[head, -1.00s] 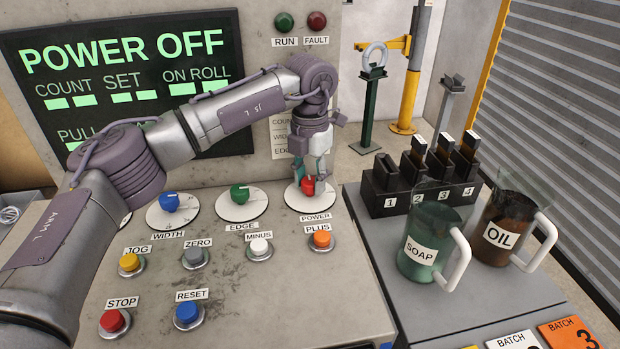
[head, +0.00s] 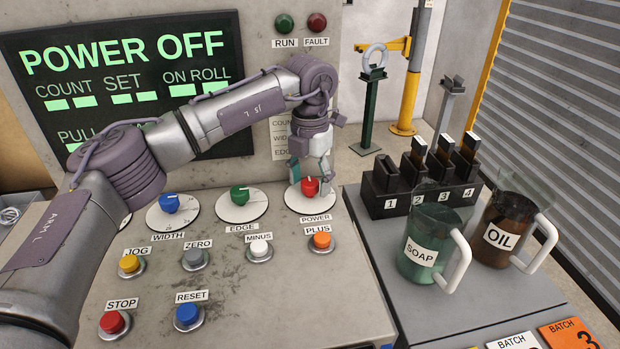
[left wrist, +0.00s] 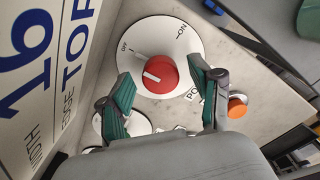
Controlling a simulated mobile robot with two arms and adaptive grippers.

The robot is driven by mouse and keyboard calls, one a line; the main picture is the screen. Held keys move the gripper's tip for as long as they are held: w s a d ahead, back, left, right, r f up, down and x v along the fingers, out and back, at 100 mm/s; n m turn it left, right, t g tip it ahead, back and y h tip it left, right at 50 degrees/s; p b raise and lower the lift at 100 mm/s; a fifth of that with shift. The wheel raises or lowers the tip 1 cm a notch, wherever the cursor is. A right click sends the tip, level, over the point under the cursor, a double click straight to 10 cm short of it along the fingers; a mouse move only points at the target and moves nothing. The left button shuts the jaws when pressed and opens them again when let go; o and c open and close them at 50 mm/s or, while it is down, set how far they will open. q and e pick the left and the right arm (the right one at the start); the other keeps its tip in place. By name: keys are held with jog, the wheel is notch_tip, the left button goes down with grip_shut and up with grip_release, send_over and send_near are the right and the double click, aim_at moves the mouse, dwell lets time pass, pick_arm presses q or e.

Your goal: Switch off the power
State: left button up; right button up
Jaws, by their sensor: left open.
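The red power knob (head: 310,187) sits on a white round dial labelled POWER (head: 304,203) on the grey console. In the left wrist view the knob (left wrist: 160,74) has a white pointer mark turned toward OFF, with ON on the other side of the dial. The display (head: 125,85) reads POWER OFF in green. My left gripper (head: 311,175) is just above the knob; in the left wrist view its two green-padded fingers (left wrist: 165,98) are spread apart on the near side of the knob, not closed on it. My right gripper is not in view.
Blue WIDTH (head: 169,203) and green EDGE (head: 239,196) knobs lie left of the power dial. Push buttons, including orange PLUS (head: 321,240) and red STOP (head: 114,322), are below. SOAP (head: 424,250) and OIL (head: 507,230) jugs stand on the right bench.

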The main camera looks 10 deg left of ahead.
aim_at(310, 182)
pick_arm(q)
notch_tip(310, 182, up, 12)
dwell(0.5)
